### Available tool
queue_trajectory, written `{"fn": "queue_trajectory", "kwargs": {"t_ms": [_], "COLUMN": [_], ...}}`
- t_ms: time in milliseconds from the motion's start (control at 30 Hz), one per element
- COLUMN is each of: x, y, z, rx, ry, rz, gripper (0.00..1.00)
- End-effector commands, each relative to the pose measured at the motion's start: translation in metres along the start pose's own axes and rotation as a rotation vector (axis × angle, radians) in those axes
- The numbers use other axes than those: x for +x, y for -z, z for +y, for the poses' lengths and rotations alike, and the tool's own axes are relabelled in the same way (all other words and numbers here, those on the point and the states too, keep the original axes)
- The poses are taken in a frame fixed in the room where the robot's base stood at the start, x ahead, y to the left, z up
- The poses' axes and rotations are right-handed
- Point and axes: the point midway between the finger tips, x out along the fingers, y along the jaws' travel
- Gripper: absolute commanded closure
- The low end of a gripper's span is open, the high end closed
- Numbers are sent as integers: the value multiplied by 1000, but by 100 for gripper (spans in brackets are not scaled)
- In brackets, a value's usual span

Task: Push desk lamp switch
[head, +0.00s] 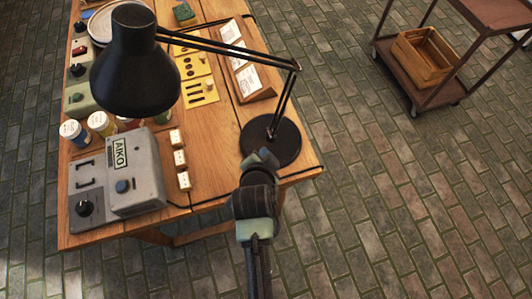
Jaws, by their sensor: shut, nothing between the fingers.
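A black desk lamp (137,68) stands on the wooden table, its shade over the left part and its jointed arm running right. Its round base (288,140) sits at the table's right front corner. My arm reaches up from the bottom of the view. My gripper (263,157) is at the front edge of the lamp base and overlaps it in the picture. It is shut and holds nothing. Its fingertips are hard to make out, and I cannot tell whether they touch the base. The lamp switch cannot be made out; my arm may hide it.
The wooden table (225,190) also bears a grey AIKO box (137,183), several paint jars (102,123), small white blocks (180,158), yellow panels (199,93) and a slanted wooden stand (245,75). A cart (440,88) with a wooden crate (425,57) stands upper right. The brick floor between is clear.

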Motion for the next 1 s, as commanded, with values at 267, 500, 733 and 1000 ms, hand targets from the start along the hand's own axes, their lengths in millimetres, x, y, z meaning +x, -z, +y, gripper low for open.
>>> {"fn": "queue_trajectory", "kwargs": {"t_ms": [267, 500, 733, 1000], "x": [2, -2, -7, -7], "y": [-1, 1, 4, 4], "z": [1, -1, -5, -5], "rx": [0, 0, -1, -1], "ry": [0, 0, -1, 0], "rz": [-1, -1, -1, -1], "gripper": [100, 100, 100, 100]}}
